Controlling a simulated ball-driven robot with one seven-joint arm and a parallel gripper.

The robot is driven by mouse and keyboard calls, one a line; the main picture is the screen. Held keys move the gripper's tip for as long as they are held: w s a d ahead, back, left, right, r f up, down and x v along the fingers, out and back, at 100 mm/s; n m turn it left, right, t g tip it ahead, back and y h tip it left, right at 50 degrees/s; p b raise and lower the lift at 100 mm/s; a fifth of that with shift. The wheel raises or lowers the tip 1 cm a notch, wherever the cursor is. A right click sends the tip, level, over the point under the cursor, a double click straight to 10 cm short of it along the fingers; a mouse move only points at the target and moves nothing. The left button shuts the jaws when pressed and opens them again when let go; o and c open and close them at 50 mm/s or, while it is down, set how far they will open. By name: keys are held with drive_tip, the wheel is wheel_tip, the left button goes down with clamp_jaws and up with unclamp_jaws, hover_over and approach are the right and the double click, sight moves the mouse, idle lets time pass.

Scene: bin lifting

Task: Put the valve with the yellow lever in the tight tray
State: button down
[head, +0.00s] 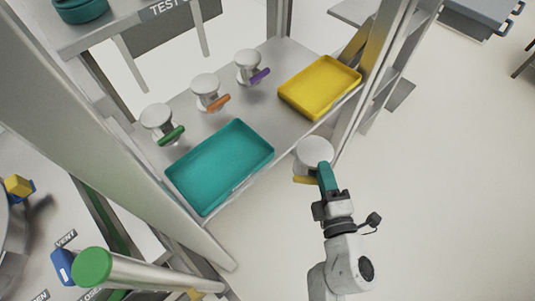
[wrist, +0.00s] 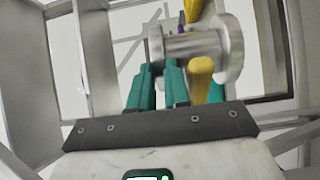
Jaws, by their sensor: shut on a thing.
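The valve (head: 314,152) is pale grey with a round flange, and its yellow lever (head: 303,180) points left. My gripper (head: 324,172) is shut on this valve and holds it in front of the shelf's edge, right of the teal tray. In the wrist view the teal fingers (wrist: 158,72) close on the grey valve body (wrist: 192,46), with the yellow lever (wrist: 200,78) beside them. A teal tray (head: 207,203) and a smaller yellow tray (head: 318,112) sit on the shelf, both empty. I see no label telling which is the tight tray.
Valves with green (head: 172,135), orange (head: 218,103) and purple (head: 260,76) levers stand along the back of the shelf (head: 180,103). Frame posts (head: 375,75) rise at the shelf's right end. An upper shelf (head: 120,28) overhangs the back left. Open floor lies to the right.

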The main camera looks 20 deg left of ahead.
drive_tip(key=s+a+r+n+g+y+p, duration=0.1)
drive_tip(key=s+a+r+n+g+y, duration=0.2)
drive_tip(key=a, duration=0.5)
drive_tip(key=s+a+r+n+g+y+p, duration=0.15)
drive_tip(key=s+a, duration=0.25)
drive_tip(key=a, duration=0.4)
drive_tip(key=s+a+r+n+g+y+p, duration=0.15)
drive_tip(key=s+a+r, duration=0.25)
drive_tip(key=a, duration=0.4)
drive_tip(key=shift+w+f+b, duration=0.15)
drive_tip(key=shift+f+b, duration=3.55)
drive_tip(key=shift+f, duration=1.35)
drive_tip(key=shift+f, duration=0.15)
drive_tip(key=c, duration=1.1)
unclamp_jaws()
drive_tip(key=shift+d+f, duration=0.1)
drive_tip(key=shift+f, duration=0.1)
